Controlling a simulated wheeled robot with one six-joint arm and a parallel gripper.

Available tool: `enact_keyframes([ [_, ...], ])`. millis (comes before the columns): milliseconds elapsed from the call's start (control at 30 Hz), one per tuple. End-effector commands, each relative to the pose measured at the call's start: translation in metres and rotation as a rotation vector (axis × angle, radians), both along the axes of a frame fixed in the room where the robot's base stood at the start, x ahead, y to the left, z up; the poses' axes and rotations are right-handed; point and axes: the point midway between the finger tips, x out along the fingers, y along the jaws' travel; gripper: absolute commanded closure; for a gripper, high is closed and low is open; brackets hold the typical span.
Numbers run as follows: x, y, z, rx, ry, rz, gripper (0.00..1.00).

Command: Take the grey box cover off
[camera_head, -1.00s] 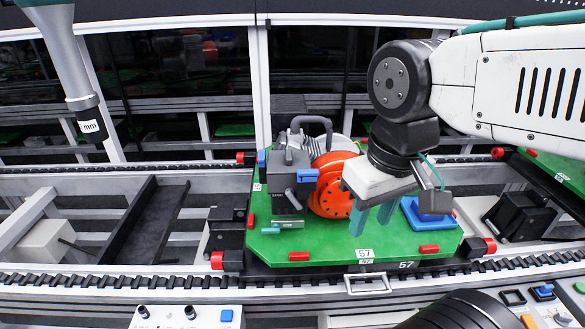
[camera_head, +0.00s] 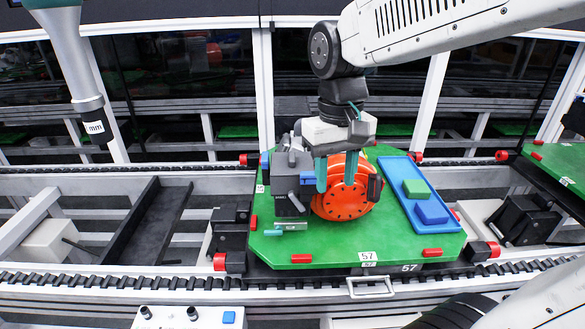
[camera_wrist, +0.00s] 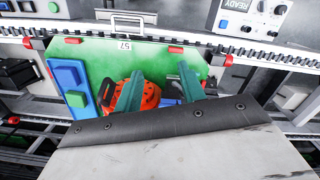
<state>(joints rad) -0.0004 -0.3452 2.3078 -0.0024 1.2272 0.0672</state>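A dark grey box (camera_head: 287,192), seemingly the one with the cover, stands at the left of a red-orange round housing (camera_head: 345,202) on a green pallet (camera_head: 330,246). I cannot make out a seam between cover and box. My gripper (camera_head: 336,178) points down over the housing, just right of the grey box. Its two teal fingers are apart, with nothing visibly held between them; whether they touch the housing is unclear. In the wrist view the open gripper (camera_wrist: 160,90) shows in front of the orange housing (camera_wrist: 148,98). The grey box is mostly hidden there.
A blue tray (camera_head: 400,170) with a green block (camera_head: 417,189) and a blue block (camera_head: 433,212) lies on the pallet's right side. A grey post (camera_head: 85,95) hangs at the left. Conveyor rails (camera_head: 130,276) run in front.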

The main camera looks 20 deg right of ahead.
Motion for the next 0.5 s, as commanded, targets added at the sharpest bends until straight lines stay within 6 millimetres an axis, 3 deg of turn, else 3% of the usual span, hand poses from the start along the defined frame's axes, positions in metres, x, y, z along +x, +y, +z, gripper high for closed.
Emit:
enact_keyframes([
  [100, 0.056, 0.000, 0.002, -0.003, 0.022, -0.058, 0.60],
  [300, 0.137, 0.001, 0.004, -0.008, 0.017, -0.177, 0.60],
  [400, 0.169, 0.001, 0.012, -0.008, -0.010, -0.241, 0.60],
  [500, 0.182, 0.001, 0.029, -0.004, -0.054, -0.304, 0.60],
])
